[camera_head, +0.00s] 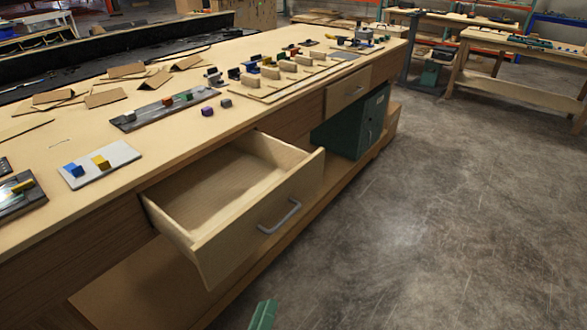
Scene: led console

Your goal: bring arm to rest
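The green tip at the bottom edge of the head view appears to be part of my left gripper (262,315). It is low in front of the bench, below and apart from the open drawer (245,236). Only a small piece of it shows, so I cannot see both fingers or anything between them. The rest of my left arm is out of the picture. My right gripper and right arm do not show. The drawer is pulled out of the workbench (165,150), looks empty, and has a grey handle (279,217) on its front.
A white plate with blue and yellow blocks (100,164) and a grey strip with coloured blocks (165,109) lie on the bench. A green cabinet (350,125) stands under it. A second drawer (348,89) is shut. The concrete floor (430,220) at right is clear.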

